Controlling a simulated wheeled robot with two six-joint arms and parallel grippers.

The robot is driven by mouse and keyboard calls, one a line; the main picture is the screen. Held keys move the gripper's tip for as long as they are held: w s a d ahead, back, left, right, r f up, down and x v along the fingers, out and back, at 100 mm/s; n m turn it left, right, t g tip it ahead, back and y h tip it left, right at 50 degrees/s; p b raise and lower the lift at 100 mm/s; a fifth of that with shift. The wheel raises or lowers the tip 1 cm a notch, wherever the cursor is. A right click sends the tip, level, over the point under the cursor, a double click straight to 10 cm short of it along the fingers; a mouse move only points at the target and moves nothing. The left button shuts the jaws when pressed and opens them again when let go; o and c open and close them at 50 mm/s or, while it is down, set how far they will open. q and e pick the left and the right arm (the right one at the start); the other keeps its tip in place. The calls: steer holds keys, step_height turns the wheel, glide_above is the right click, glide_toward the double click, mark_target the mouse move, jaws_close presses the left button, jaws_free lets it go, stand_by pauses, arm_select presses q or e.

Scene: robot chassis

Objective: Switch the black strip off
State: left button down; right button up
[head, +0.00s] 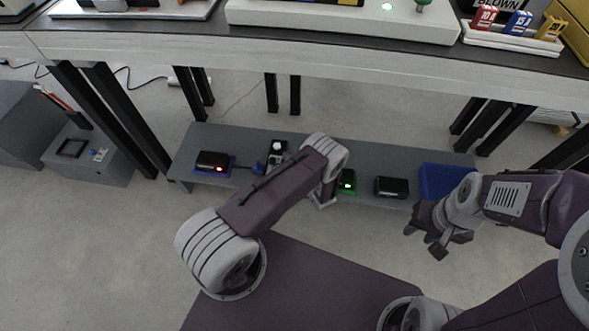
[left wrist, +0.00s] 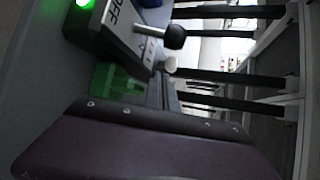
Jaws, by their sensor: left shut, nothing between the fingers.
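A dark device with a green light (head: 346,182) stands on the low grey bench. In the left wrist view, a dark box with a green light (left wrist: 86,3) carries a pale plate marked OFF (left wrist: 117,22) and a lever with a black knob (left wrist: 174,37). I cannot tell for certain which device is the black strip. My left gripper (head: 322,201) is shut and empty, beside the green-lit device and mostly hidden by my arm. My right gripper (head: 424,243) is open and empty, in front of the bench's right end.
On the bench, a black box with a red light (head: 212,160) sits on blue at the left. A black box (head: 391,187) and a blue tray (head: 443,180) are at the right. A large worktable (head: 300,46) overhangs behind. Grey floor is free in front.

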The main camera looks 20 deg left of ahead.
mark_target(272, 161)
arm_select(q)
steer(key=shift+s+a+r, duration=0.2)
steer(key=shift+s+r, duration=0.05)
steer(key=shift+s, duration=0.3)
steer(key=shift+s+a+r, duration=0.2)
steer(key=shift+s+r, duration=0.05)
steer(key=shift+s, duration=0.35)
steer(key=shift+s+a+r, duration=0.2)
steer(key=shift+s+r, duration=0.05)
steer(key=shift+s, duration=0.3)
